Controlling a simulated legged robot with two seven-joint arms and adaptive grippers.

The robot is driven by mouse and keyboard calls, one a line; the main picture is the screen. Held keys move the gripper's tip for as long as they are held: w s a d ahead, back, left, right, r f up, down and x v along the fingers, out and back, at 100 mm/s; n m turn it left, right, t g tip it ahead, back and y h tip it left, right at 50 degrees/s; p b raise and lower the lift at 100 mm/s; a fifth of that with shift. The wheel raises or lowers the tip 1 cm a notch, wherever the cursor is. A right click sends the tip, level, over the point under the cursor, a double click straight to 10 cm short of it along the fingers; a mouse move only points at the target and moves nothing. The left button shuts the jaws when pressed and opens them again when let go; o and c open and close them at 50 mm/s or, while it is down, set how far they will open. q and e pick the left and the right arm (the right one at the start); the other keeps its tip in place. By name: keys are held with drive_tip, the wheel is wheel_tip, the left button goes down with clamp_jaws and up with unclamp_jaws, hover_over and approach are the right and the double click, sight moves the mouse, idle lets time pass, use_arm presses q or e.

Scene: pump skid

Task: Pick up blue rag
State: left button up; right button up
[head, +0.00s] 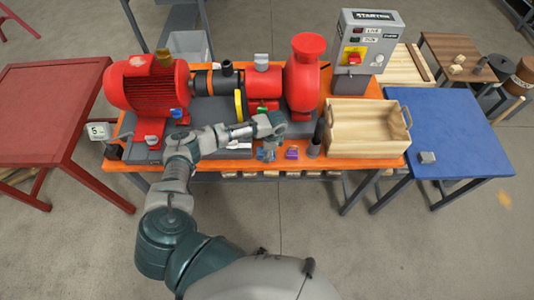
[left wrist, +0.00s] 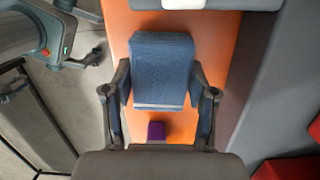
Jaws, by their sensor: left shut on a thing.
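The blue rag (left wrist: 160,68) shows in the left wrist view as a folded blue block with pale layered edges at its near side. It sits between the two fingers of my left gripper (left wrist: 160,92), which are shut on its sides. Orange bench top shows around and below it. In the head view my left gripper (head: 267,149) is at the front edge of the orange bench, in front of the red pump. The rag is mostly hidden by the gripper there. Whether it touches the bench is not clear.
The orange bench (head: 232,163) carries a red motor (head: 148,88), a red pump (head: 303,75), a purple block (head: 291,153), a dark upright cylinder (head: 315,142) and a wooden crate (head: 365,123). A red table (head: 45,108) stands left, a blue table (head: 450,125) right.

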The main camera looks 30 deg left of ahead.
use_arm(q)
drive_tip(key=r, duration=0.3)
drive_tip(key=shift+s+d+r, duration=0.2)
drive_tip(key=shift+s, duration=0.1)
drive_tip(key=s+d+r, duration=0.1)
drive_tip(key=s+d, duration=0.8)
drive_tip(key=s, duration=0.3)
drive_tip(key=shift+s+r, duration=0.2)
drive_tip(key=shift+r, duration=0.05)
drive_tip(key=shift+a, duration=0.1)
